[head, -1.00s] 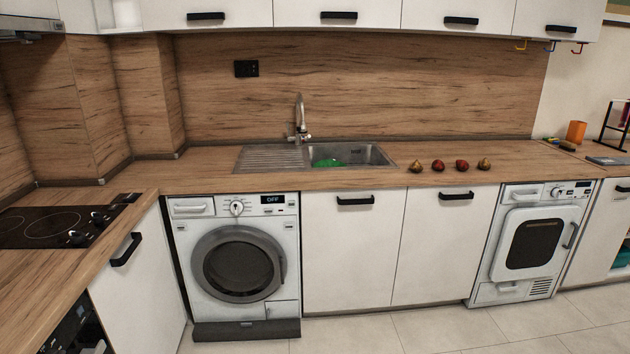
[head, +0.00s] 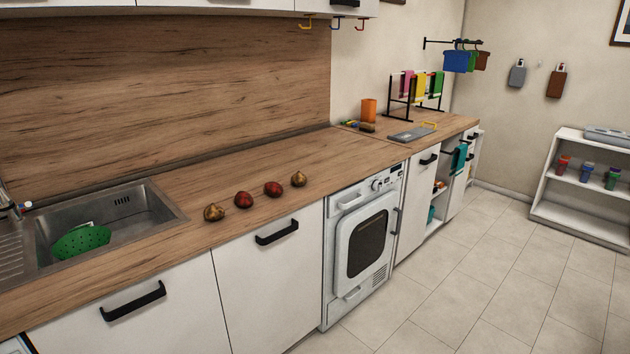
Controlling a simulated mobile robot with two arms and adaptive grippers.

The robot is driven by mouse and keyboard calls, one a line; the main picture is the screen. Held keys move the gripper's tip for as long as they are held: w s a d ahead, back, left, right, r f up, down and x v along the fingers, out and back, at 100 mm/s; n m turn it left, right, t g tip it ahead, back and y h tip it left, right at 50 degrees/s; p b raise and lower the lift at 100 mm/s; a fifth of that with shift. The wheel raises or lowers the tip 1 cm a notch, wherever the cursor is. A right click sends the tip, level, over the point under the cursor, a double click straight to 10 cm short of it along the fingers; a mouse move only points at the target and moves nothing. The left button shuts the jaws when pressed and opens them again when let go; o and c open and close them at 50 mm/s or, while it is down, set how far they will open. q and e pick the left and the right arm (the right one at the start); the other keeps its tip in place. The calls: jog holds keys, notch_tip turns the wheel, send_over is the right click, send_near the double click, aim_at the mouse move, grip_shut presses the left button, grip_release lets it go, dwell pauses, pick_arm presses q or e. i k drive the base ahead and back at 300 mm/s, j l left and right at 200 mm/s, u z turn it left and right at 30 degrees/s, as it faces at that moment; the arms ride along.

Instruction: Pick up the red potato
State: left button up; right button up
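Several potato-sized round items sit in a row on the wooden counter, right of the sink, in the head view. Two are dark red: one red potato (head: 243,200) and another red potato (head: 273,189). A brownish-yellow one (head: 214,212) is at the left end, and a brownish one with a reddish tint (head: 299,179) is at the right end. They stand apart from one another. Neither of my grippers is in view.
A steel sink (head: 150,215) holding a green colander (head: 82,242) is left of the row. Tiled floor (head: 480,260) is open at the right.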

aim_at(243, 200)
jog(key=i+l+u, duration=0.35)
jog(key=i+l, duration=0.95)
jog(key=i, duration=0.15)
